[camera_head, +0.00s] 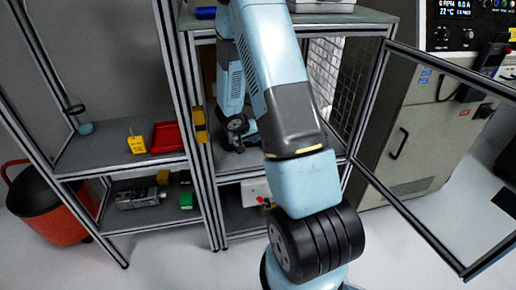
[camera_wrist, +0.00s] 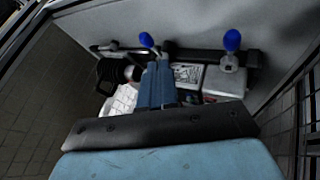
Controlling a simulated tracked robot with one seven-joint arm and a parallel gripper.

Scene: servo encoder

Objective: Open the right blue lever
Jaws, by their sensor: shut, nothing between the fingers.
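The right blue lever (camera_wrist: 232,41) shows in the wrist view at upper right, its blue knob upright above a metal fitting. A second, left blue lever (camera_wrist: 146,40) is to its left, just beyond my fingertips in the picture. My gripper (camera_wrist: 157,62) is shut and empty. It points at the left lever's area, to the left of the right lever and apart from it. Whether it touches the left lever I cannot tell. In the head view my arm reaches into the framed cabinet, and the levers cannot be made out there.
A dark horizontal rail (camera_wrist: 190,55) runs behind the levers along a grey wall. A labelled box (camera_wrist: 225,82) sits below the right lever. In the head view, an open framed door (camera_head: 437,150) stands right of my arm, and a shelf with a red tray (camera_head: 167,137) is left.

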